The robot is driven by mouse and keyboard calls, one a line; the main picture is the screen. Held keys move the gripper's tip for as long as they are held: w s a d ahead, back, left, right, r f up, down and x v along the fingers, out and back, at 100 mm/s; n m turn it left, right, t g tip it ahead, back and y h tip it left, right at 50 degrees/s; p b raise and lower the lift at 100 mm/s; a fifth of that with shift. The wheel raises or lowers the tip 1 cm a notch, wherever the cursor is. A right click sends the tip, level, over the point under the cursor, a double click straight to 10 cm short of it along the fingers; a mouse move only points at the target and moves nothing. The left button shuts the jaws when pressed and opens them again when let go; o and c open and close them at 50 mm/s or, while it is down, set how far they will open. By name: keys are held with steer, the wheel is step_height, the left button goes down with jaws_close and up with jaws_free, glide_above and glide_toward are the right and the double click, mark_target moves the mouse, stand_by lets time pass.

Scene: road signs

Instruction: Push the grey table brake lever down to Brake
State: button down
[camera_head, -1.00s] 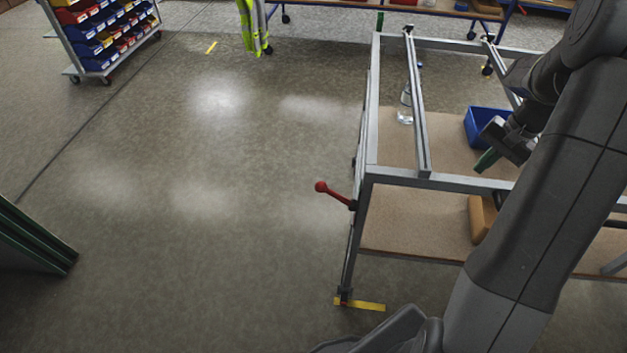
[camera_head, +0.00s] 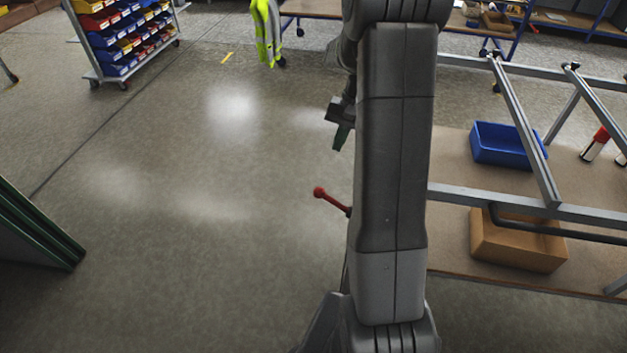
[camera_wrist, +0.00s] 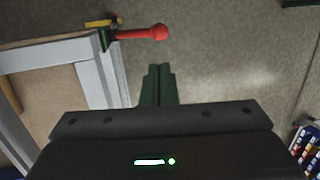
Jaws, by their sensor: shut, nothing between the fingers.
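The brake lever (camera_head: 330,200) is a red rod with a red ball knob. It sticks out to the left from the grey metal-framed table (camera_head: 590,212), with its knob end tilted up in the head view. In the wrist view the lever (camera_wrist: 140,33) lies beyond my fingertips, beside the table's corner post. My gripper (camera_head: 340,138) has green fingers and is shut and empty. It hangs left of the table, above the lever in the head view, apart from it. My arm hides the table's near left corner and the lever's mount.
A blue bin (camera_head: 505,145) stands on the table's lower board, with a brown cardboard box (camera_head: 515,243) nearer. The floor left of the lever is clear. A bin cart (camera_head: 125,35) and a yellow vest (camera_head: 266,30) are far back. A green-edged panel (camera_head: 35,235) stands at the left.

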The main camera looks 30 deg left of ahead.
mark_target(321, 188)
steer(key=shift+f, duration=0.15)
steer(key=p+x, duration=0.3)
steer(key=x, duration=1)
steer(key=shift+a+f, duration=0.1)
steer(key=shift+f, duration=0.3)
steer(key=shift+s+a+f+h, duration=0.15)
steer(key=shift+a+f+h, duration=0.25)
steer(key=shift+a+h, duration=0.1)
steer(key=a+f+m+t+h+b, duration=0.1)
steer(key=a+f+t+h+b, duration=0.2)
steer(key=f+h+b, duration=0.8)
steer(key=shift+s+a+f+h+b, duration=0.3)
steer(key=shift+s+a+f+b, duration=0.2)
steer(key=shift+f+b, duration=2.1)
steer(key=shift+d+r, duration=0.1)
steer(key=shift+d, duration=0.05)
steer(key=shift+r, duration=0.1)
